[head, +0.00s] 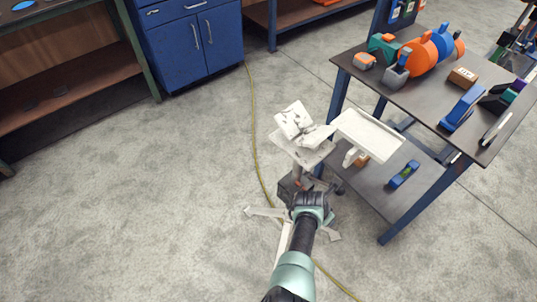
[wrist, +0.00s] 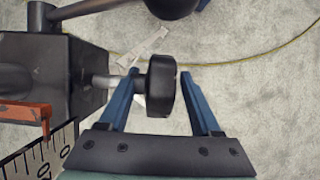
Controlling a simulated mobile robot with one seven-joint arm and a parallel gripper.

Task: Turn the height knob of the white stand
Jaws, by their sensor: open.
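The white stand (head: 288,150) is in the middle of the head view, with a flat top, a tray (head: 368,133) on its right and splayed white legs on the floor. In the wrist view a black knob (wrist: 162,86) sits on a short metal shaft (wrist: 104,82) coming out of a dark block (wrist: 75,75). My gripper (wrist: 158,78) is open, with one blue finger on each side of the knob. A gap shows between the knob and the right finger; contact on the left is unclear. In the head view my wrist hides the knob and the fingers.
A ruler scale (wrist: 40,155) and an orange-red part (wrist: 25,112) are beside the block. A dark workbench (head: 425,95) with tools stands right of the stand. A yellow-green cable (head: 254,130) runs along the floor behind it. The floor to the left is clear.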

